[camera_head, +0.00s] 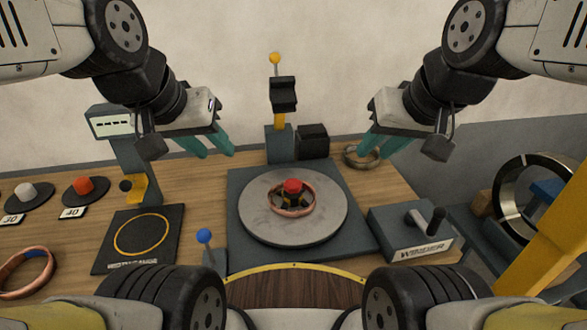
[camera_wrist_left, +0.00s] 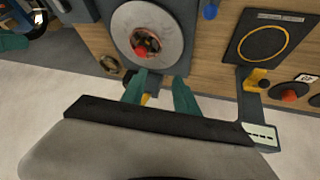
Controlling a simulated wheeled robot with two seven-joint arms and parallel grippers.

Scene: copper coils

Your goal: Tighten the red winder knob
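The red winder knob (camera_head: 292,186) sits at the centre of the round grey winder plate (camera_head: 255,226), above a dark hub with a copper coil (camera_head: 290,212) around it. The knob also shows in the left wrist view (camera_wrist_left: 139,47). My left gripper (camera_head: 216,152) is open and empty, behind and left of the plate. In the left wrist view its teal fingers (camera_wrist_left: 160,90) are apart, with the knob beyond them. My right gripper (camera_head: 382,154) has its teal fingers apart and empty, behind and right of the plate. Neither gripper touches the knob.
A crank box labelled winder (camera_head: 385,235) stands right of the plate. A yellow-knobbed post (camera_head: 277,100) rises behind it, and a blue-knobbed lever (camera_head: 205,238) stands front left. A gauge pad (camera_head: 110,252) and a copper coil (camera_head: 48,272) lie left. A dull ring (camera_head: 350,160) lies below the right gripper.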

